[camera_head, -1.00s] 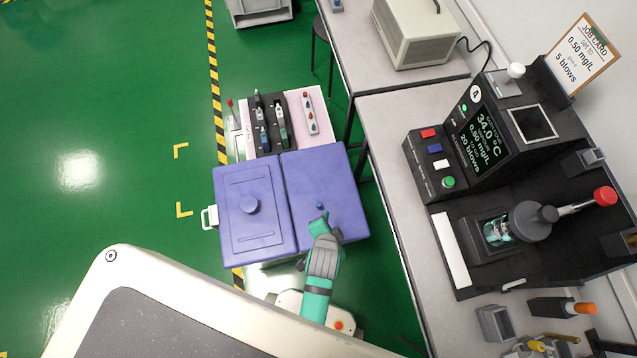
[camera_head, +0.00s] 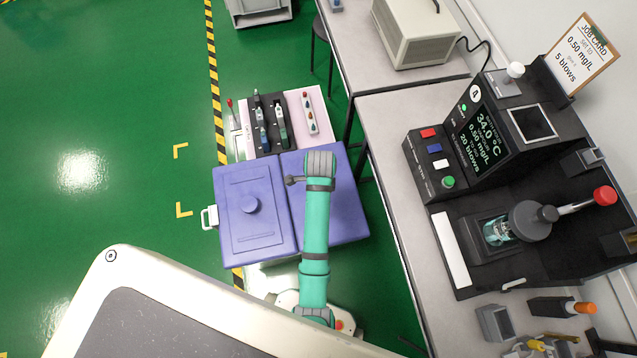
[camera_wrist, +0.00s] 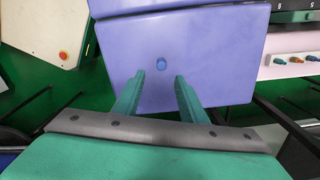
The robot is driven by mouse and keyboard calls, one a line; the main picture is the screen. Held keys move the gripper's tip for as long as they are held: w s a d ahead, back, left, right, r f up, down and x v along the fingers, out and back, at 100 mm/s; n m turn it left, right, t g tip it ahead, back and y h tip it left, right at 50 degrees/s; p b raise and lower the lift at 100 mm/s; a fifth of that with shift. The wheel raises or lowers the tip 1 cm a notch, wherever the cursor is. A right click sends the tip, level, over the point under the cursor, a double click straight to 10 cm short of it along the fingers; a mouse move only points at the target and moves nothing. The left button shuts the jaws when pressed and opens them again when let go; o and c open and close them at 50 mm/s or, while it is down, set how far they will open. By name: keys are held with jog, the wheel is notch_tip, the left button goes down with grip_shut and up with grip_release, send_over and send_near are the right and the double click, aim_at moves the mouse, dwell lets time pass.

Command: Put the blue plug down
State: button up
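The fingertips are hidden in the head view.
A pink board (camera_head: 310,95) behind carries handheld testers in a black holder (camera_head: 266,125) and a white strip of coloured plugs (camera_head: 310,114). A grey bench (camera_head: 400,120) stands to the right.

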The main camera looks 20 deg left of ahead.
jog(key=shift+w+a+f, duration=0.1)
jog(key=shift+a+f, duration=0.05)
jog(key=shift+f, duration=3.8)
jog(key=shift+c, duration=0.3)
grip_shut()
